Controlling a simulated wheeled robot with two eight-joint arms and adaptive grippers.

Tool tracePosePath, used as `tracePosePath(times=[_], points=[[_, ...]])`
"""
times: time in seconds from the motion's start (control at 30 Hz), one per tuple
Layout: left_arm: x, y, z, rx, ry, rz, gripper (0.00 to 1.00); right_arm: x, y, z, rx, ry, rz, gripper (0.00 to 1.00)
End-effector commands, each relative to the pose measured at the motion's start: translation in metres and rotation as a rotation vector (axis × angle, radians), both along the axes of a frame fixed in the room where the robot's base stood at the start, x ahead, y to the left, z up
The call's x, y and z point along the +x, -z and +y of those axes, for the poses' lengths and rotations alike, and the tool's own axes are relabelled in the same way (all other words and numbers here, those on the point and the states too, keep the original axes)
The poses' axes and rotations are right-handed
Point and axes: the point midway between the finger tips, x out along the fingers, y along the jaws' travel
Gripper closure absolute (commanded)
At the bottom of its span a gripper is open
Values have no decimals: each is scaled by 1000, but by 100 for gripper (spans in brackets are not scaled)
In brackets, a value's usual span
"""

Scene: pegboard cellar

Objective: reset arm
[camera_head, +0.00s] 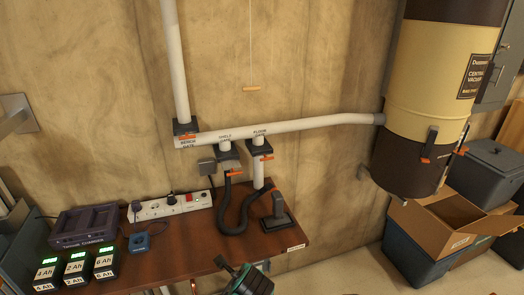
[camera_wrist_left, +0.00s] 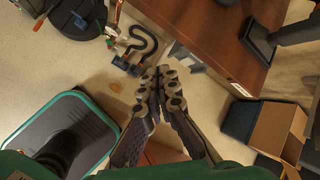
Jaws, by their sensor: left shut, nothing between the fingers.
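My left gripper (camera_wrist_left: 165,92) is shut and empty in the left wrist view, its fingertips pressed together above the pale floor. It hangs beside the brown bench, whose edge shows at the upper right of that view. A green and black part at the bottom of the head view seems to belong to my arm; no fingers can be made out there. My right gripper is in neither view.
The bench (camera_head: 182,245) holds a purple-grey charger (camera_head: 84,226), several battery packs, a power strip (camera_head: 172,206) and a black hose (camera_head: 228,212). The vacuum canister (camera_head: 437,90) hangs right, above a cardboard box (camera_head: 455,222). Cables and small items (camera_wrist_left: 138,45) lie on the floor.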

Motion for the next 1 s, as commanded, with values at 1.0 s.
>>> tracePosePath(times=[1.0], points=[[-106,-41,121,-1251,-1585,-173,100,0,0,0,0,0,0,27]])
